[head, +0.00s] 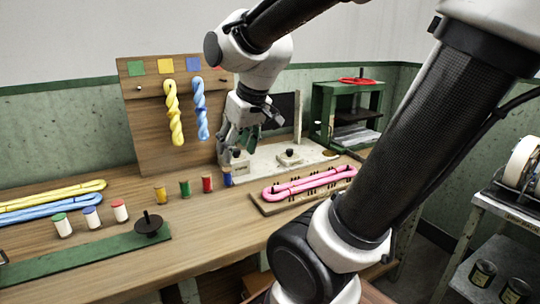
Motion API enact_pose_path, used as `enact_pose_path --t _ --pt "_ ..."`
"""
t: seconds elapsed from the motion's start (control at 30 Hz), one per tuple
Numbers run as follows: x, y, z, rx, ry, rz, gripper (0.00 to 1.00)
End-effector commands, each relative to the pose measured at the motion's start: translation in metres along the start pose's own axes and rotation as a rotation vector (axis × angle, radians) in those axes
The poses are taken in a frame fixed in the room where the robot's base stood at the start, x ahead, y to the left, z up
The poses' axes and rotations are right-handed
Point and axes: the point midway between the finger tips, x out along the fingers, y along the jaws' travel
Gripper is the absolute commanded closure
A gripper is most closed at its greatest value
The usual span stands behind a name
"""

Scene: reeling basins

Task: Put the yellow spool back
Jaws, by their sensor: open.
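A small yellow spool (160,195) stands upright on the wooden bench, at the left end of a short row. To its right in the row stand a green spool (185,189), a red spool (207,184) and a blue spool (227,177). My gripper (236,150) points down above the bench behind the blue spool, to the right of and apart from the yellow spool. Its fingers are open, and I see nothing held between them. Part of the pale block behind the fingers is hidden.
A pegboard (145,120) at the back holds yellow and blue skeins. A pink skein (310,182) lies on a pegged board at right. White jars (91,217) with coloured lids and a black spindle (149,224) stand at front left. My arm covers the right side.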

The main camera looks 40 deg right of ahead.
Motion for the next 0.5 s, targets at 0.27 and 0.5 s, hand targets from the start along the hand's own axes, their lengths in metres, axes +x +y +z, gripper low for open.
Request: enact_pose_path --t 0.27,0.5 --pt "-0.043 0.014 0.086 0.065 -0.045 0.033 0.47" --pt "-0.045 0.015 0.093 0.07 -0.052 0.036 0.47"
